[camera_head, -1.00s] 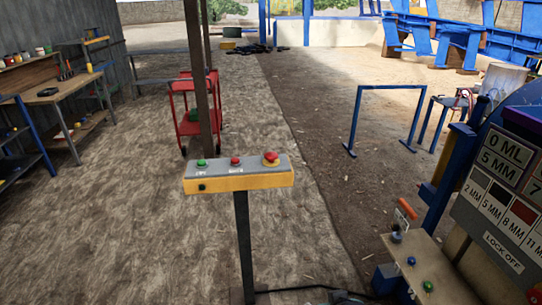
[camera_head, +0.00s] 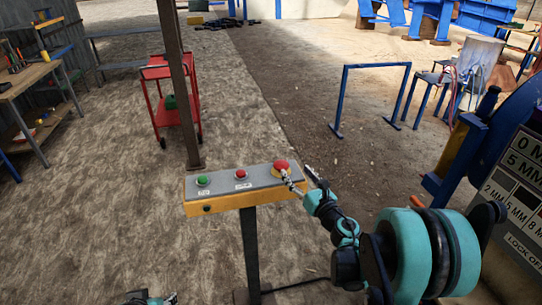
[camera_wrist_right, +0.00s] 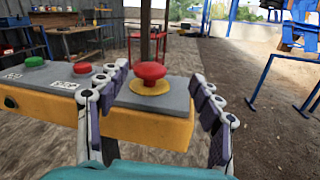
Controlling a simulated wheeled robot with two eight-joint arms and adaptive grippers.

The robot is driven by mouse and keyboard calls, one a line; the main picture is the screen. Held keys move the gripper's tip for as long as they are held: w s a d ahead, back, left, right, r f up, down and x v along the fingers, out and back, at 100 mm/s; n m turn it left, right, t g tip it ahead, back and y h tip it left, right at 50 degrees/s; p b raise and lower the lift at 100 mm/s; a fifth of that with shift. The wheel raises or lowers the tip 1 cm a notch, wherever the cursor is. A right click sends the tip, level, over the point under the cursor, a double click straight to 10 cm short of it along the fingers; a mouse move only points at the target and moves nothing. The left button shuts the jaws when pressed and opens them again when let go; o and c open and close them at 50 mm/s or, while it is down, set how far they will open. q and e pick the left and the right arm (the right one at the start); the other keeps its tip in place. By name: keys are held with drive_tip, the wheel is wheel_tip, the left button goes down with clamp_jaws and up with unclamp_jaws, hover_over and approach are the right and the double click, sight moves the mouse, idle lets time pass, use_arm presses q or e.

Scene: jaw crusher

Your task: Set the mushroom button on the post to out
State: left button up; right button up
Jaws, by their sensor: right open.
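The red mushroom button (camera_head: 281,166) sits on a yellow collar at the right end of the grey and yellow control box (camera_head: 225,202) on the post (camera_head: 250,250). My right gripper (camera_head: 299,176) is open, close to the button from the right. In the right wrist view, the button (camera_wrist_right: 150,71) stands between the two spread fingers, with a gap visible on each side. Whether the button is in or out cannot be told. Part of my left gripper (camera_head: 150,299) shows at the bottom edge; its jaws are unclear.
A green button (camera_head: 202,181) and a smaller red button (camera_head: 240,173) share the box. A brown upright (camera_head: 181,90) and red cart (camera_head: 159,100) stand behind. A blue rail (camera_head: 375,67) and the crusher's label panel (camera_head: 515,190) are at right.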

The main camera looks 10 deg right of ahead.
sight(281, 166)
drive_tip(key=f+n, duration=0.1)
drive_tip(key=w+a+f+n+y, duration=0.1)
drive_tip(key=shift+a+f+n+g, duration=0.1)
drive_tip(key=shift+f+n+g, duration=0.1)
drive_tip(key=shift+n+g, duration=0.15)
use_arm(q)
drive_tip(key=shift+w+a+f+b, duration=0.2)
drive_tip(key=shift+w+f+b, duration=0.15)
drive_tip(key=shift+f+b, duration=0.35)
use_arm(e)
drive_tip(key=x, duration=0.7)
drive_tip(key=shift+w+a, duration=0.1)
drive_tip(key=shift+w, duration=0.05)
use_arm(q)
drive_tip(key=shift+r, duration=0.1)
